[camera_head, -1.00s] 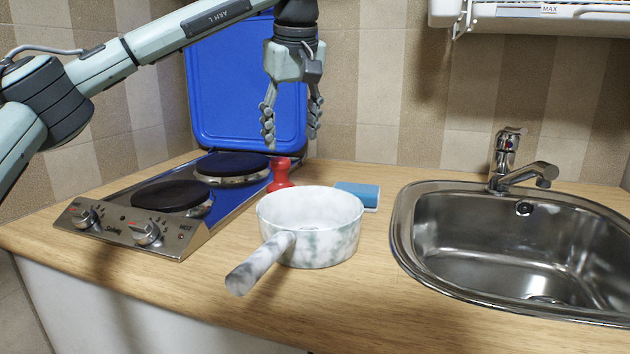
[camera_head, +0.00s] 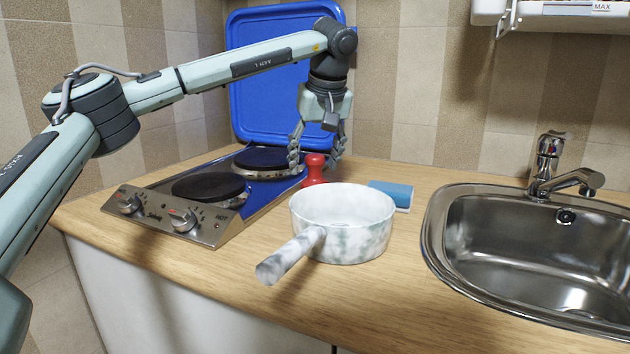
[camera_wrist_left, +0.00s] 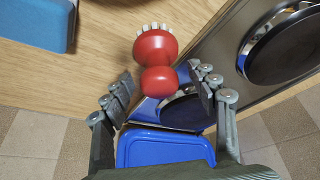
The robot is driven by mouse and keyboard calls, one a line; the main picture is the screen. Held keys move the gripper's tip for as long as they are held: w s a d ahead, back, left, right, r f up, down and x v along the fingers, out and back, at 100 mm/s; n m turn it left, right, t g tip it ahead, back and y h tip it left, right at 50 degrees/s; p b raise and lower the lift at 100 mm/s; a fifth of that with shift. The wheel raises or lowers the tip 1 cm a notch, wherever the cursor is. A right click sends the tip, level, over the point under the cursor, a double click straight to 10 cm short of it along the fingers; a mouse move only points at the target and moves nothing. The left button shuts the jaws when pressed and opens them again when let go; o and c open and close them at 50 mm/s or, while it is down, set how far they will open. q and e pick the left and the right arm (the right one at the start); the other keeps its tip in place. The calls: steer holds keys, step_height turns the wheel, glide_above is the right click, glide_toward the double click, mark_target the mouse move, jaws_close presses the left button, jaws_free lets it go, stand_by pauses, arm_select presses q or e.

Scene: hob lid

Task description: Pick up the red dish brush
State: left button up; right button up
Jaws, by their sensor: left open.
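The red dish brush (camera_head: 314,171) stands upright on the wooden counter behind the pan, between the hob and the blue sponge. In the left wrist view the red brush (camera_wrist_left: 156,54) shows its round knob and white bristles, ahead of and between the finger lines. My left gripper (camera_head: 316,160) is open, its fingers pointing down around the brush's top. It also shows in the left wrist view (camera_wrist_left: 163,92), with a finger on each side and no clear contact. The brush's lower part is partly hidden by the pan in the head view. My right gripper is not in view.
A marbled pan (camera_head: 343,225) stands in front of the brush, handle toward the front left. The hob (camera_head: 215,219) is left, its blue lid (camera_head: 262,100) raised behind. A blue sponge (camera_head: 391,194) lies right of the brush. The sink (camera_head: 436,235) is further right.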

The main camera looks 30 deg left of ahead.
arm_select(q)
steer(key=shift+c, duration=0.5)
steer(key=c, duration=1.2)
steer(key=shift+o, duration=0.2)
steer(key=shift+r, duration=0.1)
